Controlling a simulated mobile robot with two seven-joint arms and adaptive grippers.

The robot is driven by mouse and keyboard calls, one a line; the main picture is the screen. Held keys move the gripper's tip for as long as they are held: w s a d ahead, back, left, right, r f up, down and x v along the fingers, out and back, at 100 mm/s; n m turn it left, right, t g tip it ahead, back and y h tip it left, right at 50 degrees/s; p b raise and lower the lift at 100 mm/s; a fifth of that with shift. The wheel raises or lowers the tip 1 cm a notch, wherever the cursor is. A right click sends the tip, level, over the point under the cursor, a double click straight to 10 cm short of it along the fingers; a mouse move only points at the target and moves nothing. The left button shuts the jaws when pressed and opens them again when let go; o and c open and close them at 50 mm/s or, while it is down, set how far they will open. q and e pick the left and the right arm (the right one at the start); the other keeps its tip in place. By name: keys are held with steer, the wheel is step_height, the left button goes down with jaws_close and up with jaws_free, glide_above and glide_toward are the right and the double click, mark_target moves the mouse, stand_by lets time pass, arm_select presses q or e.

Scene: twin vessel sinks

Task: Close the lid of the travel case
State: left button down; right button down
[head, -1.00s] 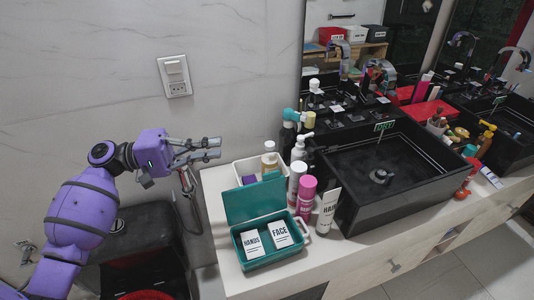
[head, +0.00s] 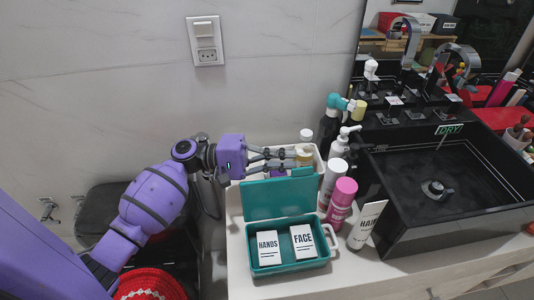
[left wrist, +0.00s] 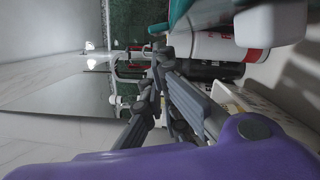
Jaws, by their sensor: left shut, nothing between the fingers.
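The teal travel case (head: 256,266) stands on the counter with its lid (head: 277,199) open and raised at the back. Two white cards or boxes, marked HANDS (head: 268,247) and FACE (head: 302,242), lie inside the case. My left gripper (head: 309,155) is shut and empty, behind and above the lid's upper edge, over the white basket. I cannot tell whether it touches the lid. In the left wrist view, my left gripper (left wrist: 160,85) is close up, with a teal edge (left wrist: 183,12), probably the lid, above it. My right gripper is not in view.
A white basket (head: 257,163) with bottles stands behind the lid. A white bottle (head: 333,183), a pink can (head: 341,202) and a HAIR tube (head: 365,226) stand close right of the case. The black sink (head: 410,262) is farther right.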

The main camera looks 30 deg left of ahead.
arm_select(q)
steer(key=shift+w+d, duration=0.25)
steer(key=shift+d, duration=0.35)
steer(key=shift+s+r, duration=0.1)
